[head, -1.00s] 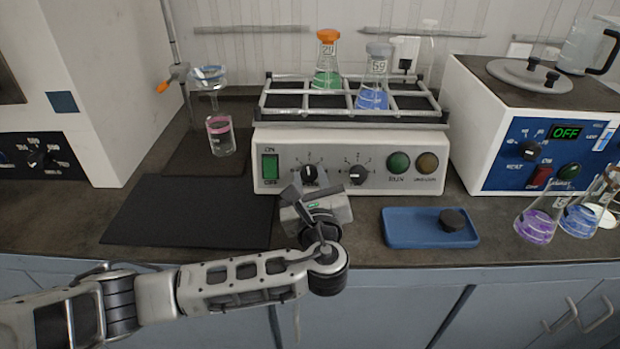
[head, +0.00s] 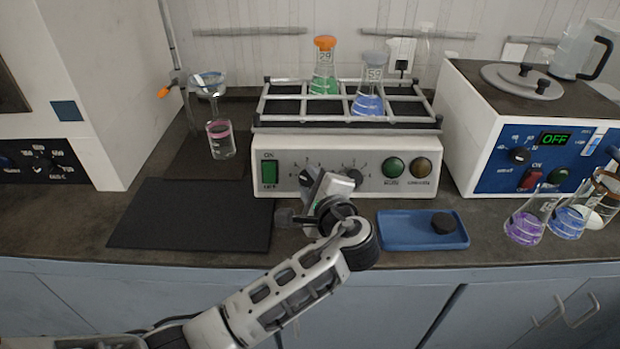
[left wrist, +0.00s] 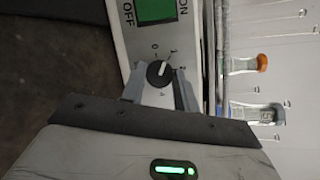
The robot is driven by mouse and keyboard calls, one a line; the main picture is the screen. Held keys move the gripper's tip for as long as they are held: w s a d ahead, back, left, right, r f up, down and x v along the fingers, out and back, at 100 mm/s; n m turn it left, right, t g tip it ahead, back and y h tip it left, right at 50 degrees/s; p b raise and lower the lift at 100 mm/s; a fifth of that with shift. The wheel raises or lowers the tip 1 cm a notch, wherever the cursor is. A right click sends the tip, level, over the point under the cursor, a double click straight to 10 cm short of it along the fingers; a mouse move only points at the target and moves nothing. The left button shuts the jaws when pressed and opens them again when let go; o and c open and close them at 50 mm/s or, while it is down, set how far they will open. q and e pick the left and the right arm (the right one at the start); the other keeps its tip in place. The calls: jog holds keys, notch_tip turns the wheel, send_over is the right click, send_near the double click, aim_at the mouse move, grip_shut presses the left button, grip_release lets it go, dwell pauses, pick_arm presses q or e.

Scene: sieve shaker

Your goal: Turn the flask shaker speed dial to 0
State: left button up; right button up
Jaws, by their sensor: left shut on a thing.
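The flask shaker (head: 330,155) stands at the back middle with two black dials on its front panel. The left dial (head: 307,177), beside the green ON/OFF switch (head: 269,172), shows in the left wrist view (left wrist: 160,73) between my fingers. Its white pointer appears to point close to the mark after 0. My left gripper (head: 317,176) is turned on its side and shut on this dial. The right dial (head: 353,177) is partly hidden behind my gripper. My right gripper is not in view.
Two flasks, orange-capped (head: 324,70) and grey-capped (head: 370,88), stand in the shaker's rack. A blue tray (head: 400,235) lies right of my wrist, a black mat (head: 190,215) left. A blue-fronted device (head: 505,165) and several flasks stand at right.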

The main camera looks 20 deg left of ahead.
pick_arm(q)
jog(key=n+g+p, duration=0.1)
jog(key=n, duration=0.1)
jog(key=shift+n, duration=0.3)
jog(key=shift+r+n+h+p, duration=0.1)
jog(key=shift+n+h+p, duration=0.35)
jog(key=shift+n, duration=0.55)
jog(key=shift+n+g, duration=0.4)
jog(key=shift+n, duration=0.1)
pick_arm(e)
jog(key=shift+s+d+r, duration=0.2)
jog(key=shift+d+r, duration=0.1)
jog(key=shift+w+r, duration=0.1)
pick_arm(q)
jog(key=o, duration=1)
jog(key=shift+c, duration=0.2)
jog(key=shift+r+p, duration=0.1)
jog(key=shift+p, duration=0.25)
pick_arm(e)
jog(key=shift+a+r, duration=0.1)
